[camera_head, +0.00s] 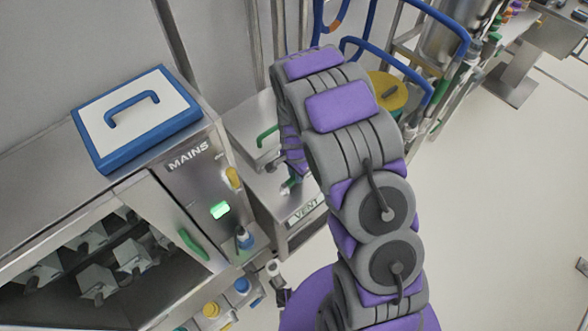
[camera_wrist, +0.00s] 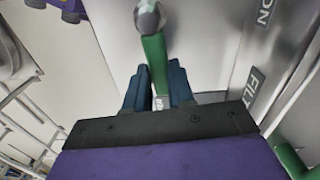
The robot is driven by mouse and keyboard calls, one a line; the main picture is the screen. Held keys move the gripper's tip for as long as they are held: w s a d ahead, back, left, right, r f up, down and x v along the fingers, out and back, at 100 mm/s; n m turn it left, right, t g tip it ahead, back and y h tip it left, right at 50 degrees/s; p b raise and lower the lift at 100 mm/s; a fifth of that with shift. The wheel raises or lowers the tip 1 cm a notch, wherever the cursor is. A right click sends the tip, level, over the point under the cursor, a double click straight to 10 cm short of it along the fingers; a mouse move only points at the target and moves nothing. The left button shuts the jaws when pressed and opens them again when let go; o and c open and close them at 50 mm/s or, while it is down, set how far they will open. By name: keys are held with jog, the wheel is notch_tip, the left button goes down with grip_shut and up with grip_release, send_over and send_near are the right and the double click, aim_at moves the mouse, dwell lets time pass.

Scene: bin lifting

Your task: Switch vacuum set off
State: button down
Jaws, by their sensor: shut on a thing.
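My gripper (camera_wrist: 158,76) shows in the wrist view with its two dark blue fingers on either side of a green lever (camera_wrist: 154,52). It is shut on the lever. The lever runs up to a round metal pivot (camera_wrist: 149,17) on a metal panel (camera_wrist: 205,40). Part of the panel lettering reads "ON" and "FILT". In the head view my arm reaches down to a low metal unit marked "VENT" (camera_head: 306,210), and it hides most of the gripper and the lever there. I cannot tell from these frames whether the lever is at on or off.
The "MAINS" cabinet (camera_head: 187,185) stands at left, with a lit green display (camera_head: 220,210) and a blue-rimmed white lid (camera_head: 137,115) on top. Another green handle (camera_wrist: 290,160) is at lower right in the wrist view. Pale open floor (camera_head: 500,210) lies at right.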

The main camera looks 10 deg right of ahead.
jog(key=shift+s+m, duration=0.15)
jog(key=shift+m, duration=0.35)
jog(key=c, duration=1)
grip_release()
jog(key=shift+o, duration=0.2)
notch_tip(320, 180, up, 17)
jog(key=p, duration=0.1)
jog(key=shift+r, duration=0.15)
